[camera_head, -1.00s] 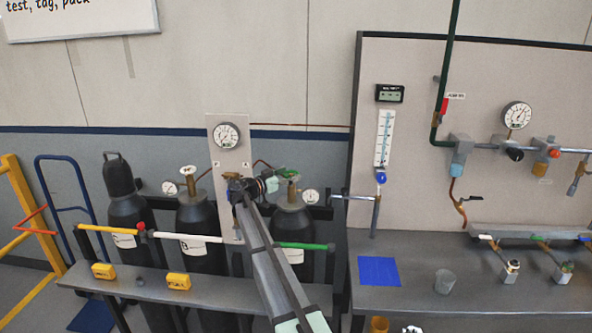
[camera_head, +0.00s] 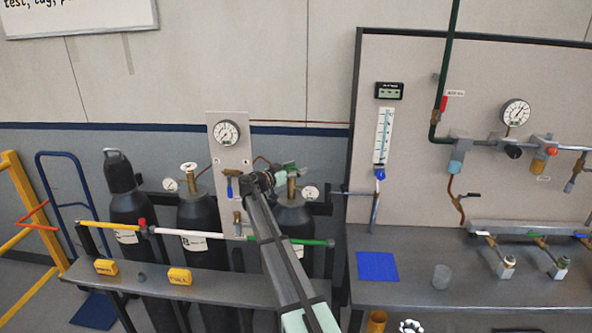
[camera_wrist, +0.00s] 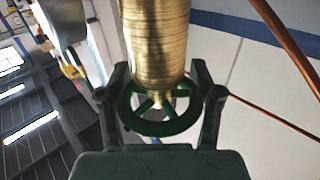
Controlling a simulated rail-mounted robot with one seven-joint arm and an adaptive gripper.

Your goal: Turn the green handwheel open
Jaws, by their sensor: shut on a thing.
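The green handwheel (camera_wrist: 158,129) shows in the wrist view, a spoked ring around the end of a brass valve body (camera_wrist: 157,45). My gripper (camera_wrist: 161,106) has one finger on each side of the wheel, shut on its rim. In the head view my gripper (camera_head: 288,172) is at the top of the rightmost dark cylinder (camera_head: 297,220), beside its brass valve. There the wheel is mostly hidden by my gripper, and its turn angle cannot be read.
A panel with a gauge (camera_head: 227,132) and a blue-handled valve (camera_head: 230,187) stands just left of my arm. A small gauge (camera_head: 310,192) is close on the right. A rail with a green section (camera_head: 308,241) crosses in front of the cylinders.

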